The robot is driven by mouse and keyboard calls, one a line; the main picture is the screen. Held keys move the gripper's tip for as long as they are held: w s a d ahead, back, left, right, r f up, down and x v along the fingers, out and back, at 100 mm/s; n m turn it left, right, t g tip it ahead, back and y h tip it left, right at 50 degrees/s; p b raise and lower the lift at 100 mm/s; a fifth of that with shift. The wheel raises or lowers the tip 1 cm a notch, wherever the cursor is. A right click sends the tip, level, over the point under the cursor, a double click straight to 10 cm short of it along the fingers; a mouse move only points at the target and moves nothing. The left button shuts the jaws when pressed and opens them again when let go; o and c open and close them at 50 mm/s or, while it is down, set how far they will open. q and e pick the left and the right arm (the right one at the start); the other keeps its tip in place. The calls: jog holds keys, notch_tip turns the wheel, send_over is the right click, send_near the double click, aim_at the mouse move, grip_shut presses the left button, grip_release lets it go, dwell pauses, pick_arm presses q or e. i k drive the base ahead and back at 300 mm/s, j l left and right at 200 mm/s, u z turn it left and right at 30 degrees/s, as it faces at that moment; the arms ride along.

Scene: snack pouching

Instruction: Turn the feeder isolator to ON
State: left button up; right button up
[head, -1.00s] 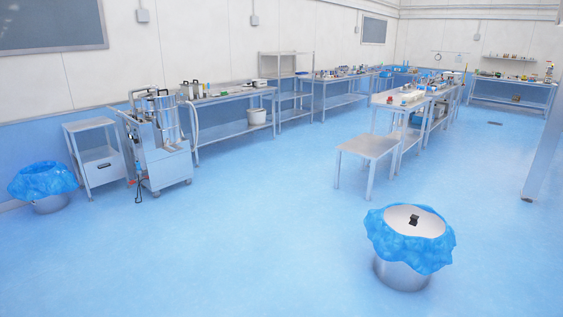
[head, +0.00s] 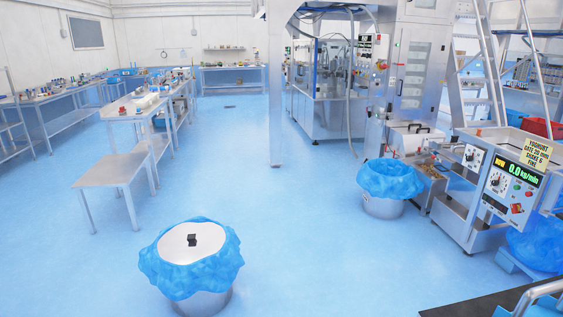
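The feeder stands at the right of the head view. Its control panel (head: 511,190) carries a green display reading 0.0 kg/min, a dial, several buttons and a red switch (head: 517,209) low on its face. The red switch may be the isolator; its position is too small to read. A second small panel (head: 473,158) with a dial sits to its left. A yellow note (head: 535,153) is fixed above the display. Neither of my grippers is in view.
A lined bin (head: 390,182) stands left of the feeder. Another lidded, lined bin (head: 192,252) is at the front left. A steel table (head: 112,172) stands at left. A dark mat (head: 485,303) lies front right. The middle floor is clear.

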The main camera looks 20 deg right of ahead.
aim_at(515, 209)
jog(key=i+l+z, duration=0.1)
jog(key=i+z, duration=0.2)
jog(key=i, duration=0.35)
jog(key=i+j+z, duration=0.1)
jog(key=i+z, duration=0.15)
jog(key=i, duration=0.4)
jog(key=i+j+z, duration=0.3)
jog(key=i, duration=0.35)
jog(key=i+l+z, duration=0.35)
jog(key=i, duration=0.5)
jog(key=i+z, duration=0.4)
jog(key=i, duration=0.5)
jog(key=i+j+z, duration=0.2)
jog(key=i+z, duration=0.15)
jog(key=i, duration=0.5)
